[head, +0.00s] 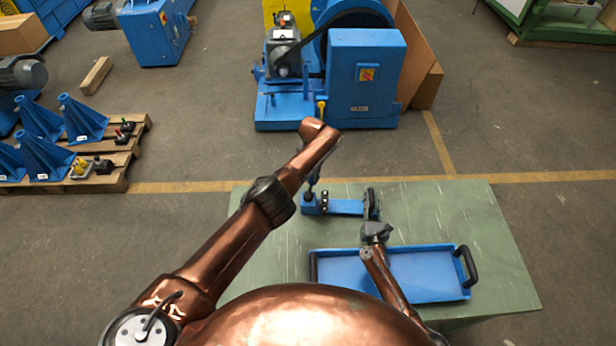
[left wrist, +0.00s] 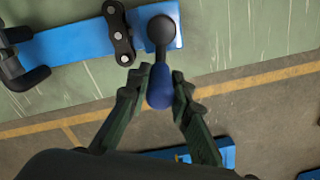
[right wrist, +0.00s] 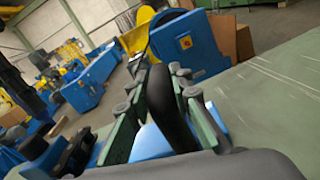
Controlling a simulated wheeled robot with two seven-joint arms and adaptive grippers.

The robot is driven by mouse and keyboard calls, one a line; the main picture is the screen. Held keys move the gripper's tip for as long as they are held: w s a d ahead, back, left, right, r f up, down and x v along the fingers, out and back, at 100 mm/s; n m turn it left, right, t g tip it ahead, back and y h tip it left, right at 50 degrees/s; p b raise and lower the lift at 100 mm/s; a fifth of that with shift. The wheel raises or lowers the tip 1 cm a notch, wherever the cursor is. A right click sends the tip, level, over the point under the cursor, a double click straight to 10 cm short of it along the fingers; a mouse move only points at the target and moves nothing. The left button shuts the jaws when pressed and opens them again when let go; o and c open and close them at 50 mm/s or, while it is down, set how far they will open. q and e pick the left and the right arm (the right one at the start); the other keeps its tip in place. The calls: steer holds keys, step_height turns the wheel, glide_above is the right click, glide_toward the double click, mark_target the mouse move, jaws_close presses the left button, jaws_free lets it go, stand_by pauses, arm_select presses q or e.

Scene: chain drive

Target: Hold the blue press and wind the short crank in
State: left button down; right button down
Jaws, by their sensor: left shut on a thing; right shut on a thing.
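The blue press (head: 345,207) lies on the green table as a long blue bar, also in the left wrist view (left wrist: 75,40). A dark chain link (left wrist: 117,32) lies across it near the crank end. The short crank's dark round end (left wrist: 160,28) is over that end, and its blue grip (left wrist: 160,88) sits between the fingers of my left gripper (left wrist: 159,80), shut on it. In the head view my left arm partly covers it. My right gripper (right wrist: 160,80) is shut on the black press handle (right wrist: 165,105) at the bar's other end; it also shows in the head view (head: 372,208).
A blue tray (head: 425,275) with black handles lies on the green table (head: 470,215) in front of the press. The table's right side is clear. A large blue machine (head: 365,75) stands beyond the table. A pallet (head: 110,175) with blue brackets is at the left.

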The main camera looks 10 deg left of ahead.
arm_select(q)
steer(key=s+d+m, duration=0.4)
steer(key=s+m, duration=0.2)
steer(key=m, duration=1.2)
steer(key=s+a+m, duration=0.1)
steer(key=a+m, duration=0.2)
steer(key=m, duration=0.7)
steer(key=s+a+m, duration=0.2)
steer(key=a+m, duration=0.1)
steer(key=m, duration=0.7)
steer(key=shift+s+a, duration=0.25)
steer(key=shift+s, duration=0.05)
arm_select(e)
steer(key=shift+d, duration=0.1)
arm_select(q)
steer(key=shift+m, duration=0.3)
